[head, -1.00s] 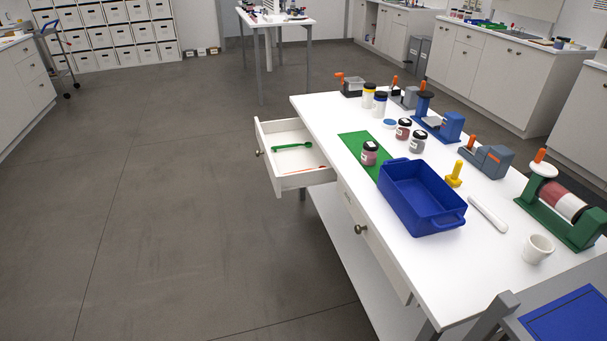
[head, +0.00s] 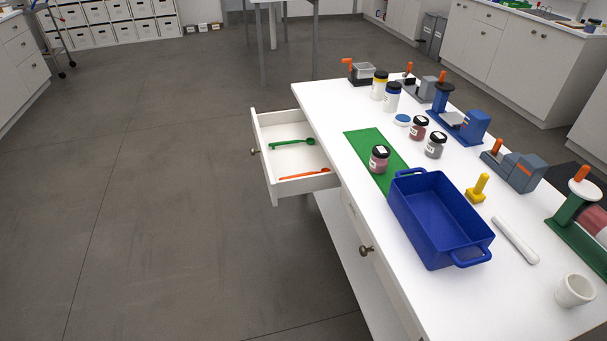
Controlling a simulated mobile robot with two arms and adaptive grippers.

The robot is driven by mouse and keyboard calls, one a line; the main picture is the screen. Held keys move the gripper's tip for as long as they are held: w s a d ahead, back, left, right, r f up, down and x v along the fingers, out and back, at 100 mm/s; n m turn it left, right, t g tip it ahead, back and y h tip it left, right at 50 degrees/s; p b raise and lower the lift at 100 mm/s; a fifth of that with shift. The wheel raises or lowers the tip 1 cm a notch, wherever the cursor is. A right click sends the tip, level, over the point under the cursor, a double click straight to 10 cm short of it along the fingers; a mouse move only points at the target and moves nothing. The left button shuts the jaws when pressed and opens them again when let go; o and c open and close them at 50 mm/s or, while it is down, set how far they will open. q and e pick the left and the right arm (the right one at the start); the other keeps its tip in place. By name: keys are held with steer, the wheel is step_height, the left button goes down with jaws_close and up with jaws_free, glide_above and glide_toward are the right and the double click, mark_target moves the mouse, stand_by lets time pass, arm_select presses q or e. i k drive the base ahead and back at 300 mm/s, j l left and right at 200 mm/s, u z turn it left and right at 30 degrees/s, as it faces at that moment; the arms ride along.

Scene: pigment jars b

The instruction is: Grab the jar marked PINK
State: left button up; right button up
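A small jar with pinkish contents, a black lid and a white label (head: 379,159) stands upright on the green mat (head: 366,141), just behind the blue tray. Its label is too small to read. A jar with dark red contents (head: 419,128) and a jar with grey contents (head: 435,145) stand to its right on the white table. Two taller white jars with black lids, one with a yellow band (head: 379,86) and one with a blue band (head: 392,97), stand farther back. Neither of my grippers is in view.
A blue tray (head: 436,216) with handles sits at the table's near side. An open drawer (head: 262,158) holding a green spoon (head: 292,142) and a red tool (head: 304,176) juts out left. Blue, grey and green devices line the right side. The floor at left is clear.

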mark_target(381, 156)
steer(key=i+j+z, duration=0.2)
steer(key=i+j, duration=0.25)
steer(key=i, duration=0.2)
steer(key=i+j+z, duration=0.25)
steer(key=i+j, duration=0.3)
steer(key=i, duration=0.1)
